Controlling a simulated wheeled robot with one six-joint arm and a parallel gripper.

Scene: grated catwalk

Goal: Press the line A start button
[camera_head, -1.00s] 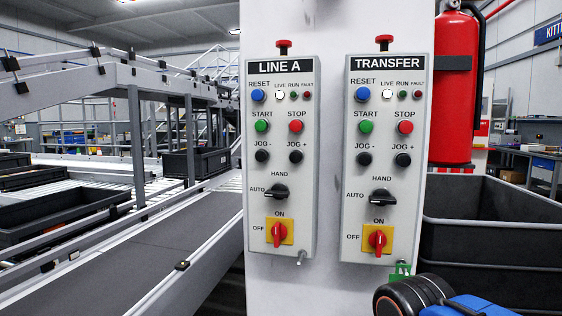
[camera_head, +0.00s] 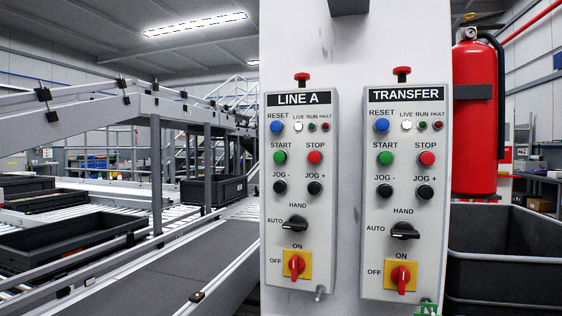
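The LINE A panel (camera_head: 300,215) is a light grey box on a white column, left of a matching TRANSFER panel (camera_head: 405,215). Its green START button (camera_head: 280,157) sits under the blue RESET button (camera_head: 277,127) and left of the red STOP button (camera_head: 314,157). The white LIVE lamp (camera_head: 298,127) looks lit; the RUN lamp (camera_head: 312,127) and FAULT lamp (camera_head: 325,127) look dark. The black selector (camera_head: 295,225) sits between the HAND and AUTO labels. The red switch (camera_head: 294,265) is vertical, toward ON. My gripper is not in view, and nothing covers the START button.
A red fire extinguisher (camera_head: 474,125) hangs right of the column. A dark bin (camera_head: 510,250) stands below it. A conveyor belt (camera_head: 160,275) with side rails runs at the left, and black crates (camera_head: 213,190) stand on rollers behind it.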

